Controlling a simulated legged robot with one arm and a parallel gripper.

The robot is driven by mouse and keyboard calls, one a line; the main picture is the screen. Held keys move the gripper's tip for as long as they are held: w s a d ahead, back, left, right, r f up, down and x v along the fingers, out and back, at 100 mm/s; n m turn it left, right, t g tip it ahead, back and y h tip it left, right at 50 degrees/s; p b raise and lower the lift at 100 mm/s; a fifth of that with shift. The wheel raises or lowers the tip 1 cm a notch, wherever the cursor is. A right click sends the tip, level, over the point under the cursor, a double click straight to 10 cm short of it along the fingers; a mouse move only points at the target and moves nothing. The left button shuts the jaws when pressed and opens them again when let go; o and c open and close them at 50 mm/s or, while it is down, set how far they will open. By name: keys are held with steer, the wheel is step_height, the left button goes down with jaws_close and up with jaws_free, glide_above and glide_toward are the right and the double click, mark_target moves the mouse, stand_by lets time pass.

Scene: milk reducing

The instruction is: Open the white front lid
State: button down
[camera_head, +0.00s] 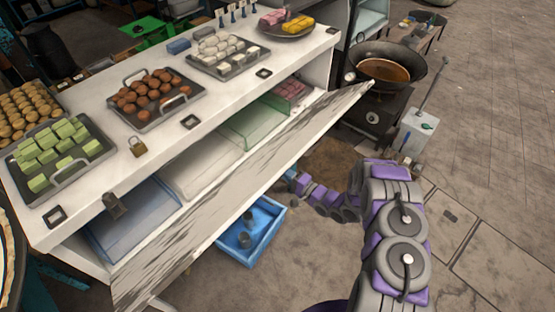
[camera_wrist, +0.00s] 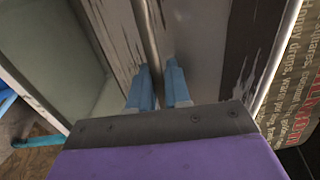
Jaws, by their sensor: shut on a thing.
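The white front lid (camera_head: 240,185) is a long panel with worn, dark-streaked paint along the front of the white counter. It stands tilted outward, with a gap above it showing the compartments inside. My gripper (camera_head: 291,175) is at the lid's outer side, right of its middle; its fingertips are partly hidden by the lid. In the wrist view, the blue fingers of my gripper (camera_wrist: 158,88) are closed around a thin edge or bar of the lid (camera_wrist: 120,35). The exact contact is hard to make out.
A blue crate (camera_head: 279,222) stands on the floor below the lid. A wok (camera_head: 390,68) on a stove stands beyond the lid's right end. The paved floor at right is mostly clear.

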step_height(320, 180, down, 13)
steer(key=s+d+t+y+b, duration=0.1)
steer(key=d+t+y+b, duration=0.1)
steer(key=b, duration=0.8)
steer(key=shift+s+t+y, duration=0.25)
steer(key=shift+t+y, duration=0.15)
steer(key=shift+y, duration=0.4)
steer(key=shift+r, duration=0.15)
steer(key=c, duration=1.3)
jaws_free()
steer(key=shift+c, duration=0.2)
steer(key=shift+a, duration=0.1)
